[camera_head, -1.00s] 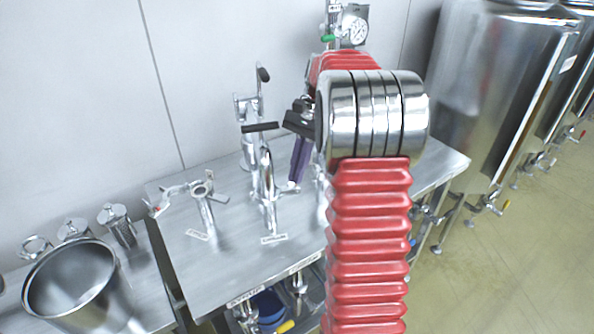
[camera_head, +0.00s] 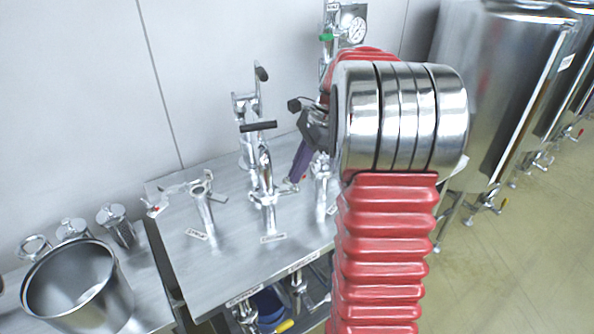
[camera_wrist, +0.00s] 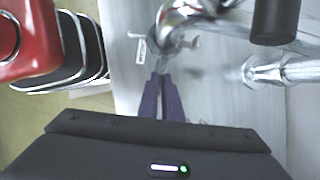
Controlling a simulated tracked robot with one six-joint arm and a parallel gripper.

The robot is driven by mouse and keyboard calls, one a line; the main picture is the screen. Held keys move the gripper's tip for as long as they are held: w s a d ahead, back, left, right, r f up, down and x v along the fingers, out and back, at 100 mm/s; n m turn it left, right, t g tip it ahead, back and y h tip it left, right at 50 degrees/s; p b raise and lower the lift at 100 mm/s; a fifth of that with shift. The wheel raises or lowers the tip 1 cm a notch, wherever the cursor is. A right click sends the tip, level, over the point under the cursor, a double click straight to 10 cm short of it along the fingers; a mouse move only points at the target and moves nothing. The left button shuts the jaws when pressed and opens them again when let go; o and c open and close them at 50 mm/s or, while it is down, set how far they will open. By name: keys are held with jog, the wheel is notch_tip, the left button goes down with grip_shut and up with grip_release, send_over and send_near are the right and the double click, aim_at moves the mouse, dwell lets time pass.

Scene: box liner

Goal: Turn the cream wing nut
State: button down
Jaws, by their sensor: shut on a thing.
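My gripper (camera_head: 292,181), with purple fingers, points down at the clamp on the middle steel pipe fitting (camera_head: 266,190). In the wrist view its fingertips (camera_wrist: 162,74) are close together at the underside of the fitting (camera_wrist: 172,38), shut on a small part there. That part fits the wing nut, but the fingers mostly hide it, and I cannot make out its cream colour or how far it is turned. My red arm covers the right side of the bench in the head view.
The steel bench (camera_head: 225,265) carries another fitting (camera_head: 204,212) on the left and one (camera_head: 322,190) on the right. A black handle (camera_head: 259,127) stands above the middle fitting. A steel pot (camera_head: 75,285) is at lower left; tanks (camera_head: 510,90) stand at right.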

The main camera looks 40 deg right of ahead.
dwell(0.4)
jog(key=c, duration=1.9)
grip_release()
jog(key=shift+c, duration=0.2)
jog(key=shift+r, duration=0.1)
jog(key=v, duration=1.3)
jog(key=shift+r, duration=0.3)
